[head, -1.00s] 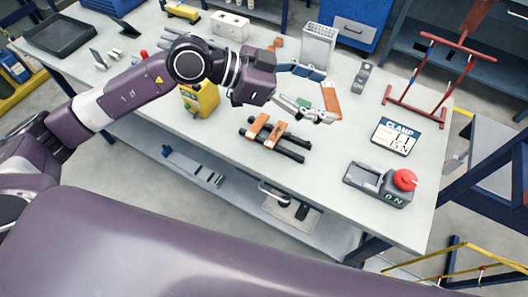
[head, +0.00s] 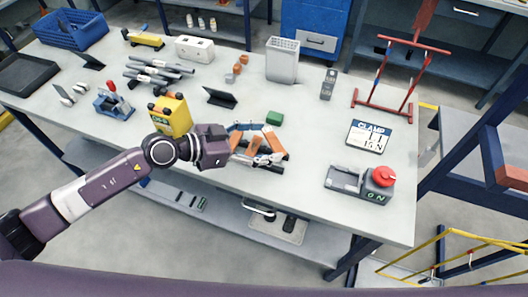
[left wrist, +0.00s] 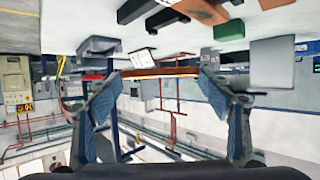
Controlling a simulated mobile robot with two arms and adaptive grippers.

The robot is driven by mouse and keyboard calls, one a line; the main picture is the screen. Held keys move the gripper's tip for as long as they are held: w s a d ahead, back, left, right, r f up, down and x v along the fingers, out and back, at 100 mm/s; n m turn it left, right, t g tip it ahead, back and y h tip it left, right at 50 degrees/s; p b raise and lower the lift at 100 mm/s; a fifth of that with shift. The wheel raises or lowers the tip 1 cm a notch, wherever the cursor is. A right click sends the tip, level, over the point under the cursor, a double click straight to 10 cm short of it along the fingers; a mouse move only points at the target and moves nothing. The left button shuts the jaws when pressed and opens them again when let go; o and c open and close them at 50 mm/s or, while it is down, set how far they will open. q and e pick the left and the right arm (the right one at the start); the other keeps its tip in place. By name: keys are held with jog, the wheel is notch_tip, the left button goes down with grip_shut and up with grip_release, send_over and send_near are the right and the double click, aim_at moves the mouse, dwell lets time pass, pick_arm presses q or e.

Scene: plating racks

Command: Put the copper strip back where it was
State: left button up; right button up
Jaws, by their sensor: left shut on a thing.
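My left gripper (head: 266,147) is shut on a copper strip (head: 273,141) above the table. In the left wrist view the strip (left wrist: 160,72) lies crosswise between the two fingertips. In the head view the gripper is in front of a pair of black bars (head: 270,166), which bear copper pieces and are partly hidden. The bars also show at the top of the left wrist view (left wrist: 135,10), with a copper piece (left wrist: 202,11) across them, apart from the held strip. My right gripper is not in view.
A green block (head: 274,118) and a black angled plate (head: 220,97) stand behind the gripper. The CLAMP sign (head: 369,136), a device with a red button (head: 383,176) and a red rack (head: 382,108) are to the right. A yellow box (head: 172,116) is close by on the left.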

pick_arm(q)
notch_tip(320, 180, down, 4)
jog(key=shift+f+b, duration=0.1)
jog(key=shift+b, duration=0.65)
jog(key=shift+f, duration=0.1)
jog(key=shift+f, duration=0.35)
jog(key=shift+f, duration=0.2)
jog(key=o, duration=1.4)
jog(key=shift+f, duration=0.1)
jog(key=shift+o, duration=0.2)
